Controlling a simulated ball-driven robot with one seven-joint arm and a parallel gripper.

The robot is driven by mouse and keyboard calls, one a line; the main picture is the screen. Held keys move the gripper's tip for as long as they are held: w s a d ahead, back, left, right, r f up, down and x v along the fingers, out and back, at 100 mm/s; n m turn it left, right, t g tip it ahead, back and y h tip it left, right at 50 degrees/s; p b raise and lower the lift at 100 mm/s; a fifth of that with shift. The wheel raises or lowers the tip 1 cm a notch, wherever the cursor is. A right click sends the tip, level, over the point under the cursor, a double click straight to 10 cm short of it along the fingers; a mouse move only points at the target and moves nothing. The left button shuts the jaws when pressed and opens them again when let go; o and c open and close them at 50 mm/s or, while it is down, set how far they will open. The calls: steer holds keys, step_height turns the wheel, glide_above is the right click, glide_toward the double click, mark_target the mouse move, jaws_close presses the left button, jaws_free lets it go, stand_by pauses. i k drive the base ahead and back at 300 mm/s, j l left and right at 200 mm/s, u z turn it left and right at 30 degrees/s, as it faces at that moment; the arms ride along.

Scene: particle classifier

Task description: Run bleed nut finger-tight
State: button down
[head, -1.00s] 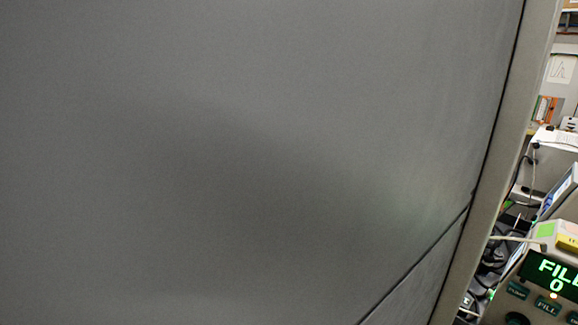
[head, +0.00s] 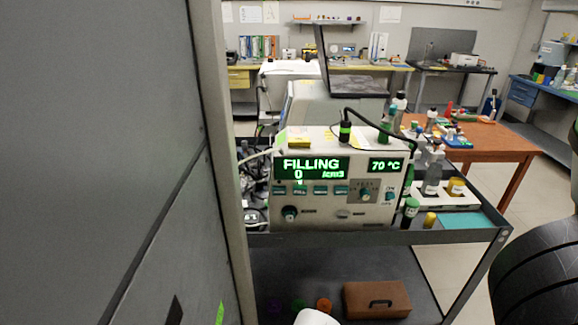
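I cannot pick out a bleed nut in the head view. A beige particle classifier instrument (head: 335,205) stands on the upper shelf of a dark cart. Its green displays read "FILLING 0" with a small unit, and "70 °C". Its front carries a row of small green buttons, a black knob (head: 289,213) at the lower left and another knob (head: 365,194) at the right. A black cable with a green-banded plug (head: 345,130) stands on its top. My gripper is not in view.
A large grey panel (head: 100,130) fills the left side. Bottles (head: 432,172) stand right of the instrument on the cart (head: 440,237). A brown case (head: 376,299) lies on the lower shelf. A wooden table (head: 500,142) stands behind. A dark ribbed shape fills the lower right corner.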

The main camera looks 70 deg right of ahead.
mark_target(290, 216)
steer(key=z, duration=1.5)
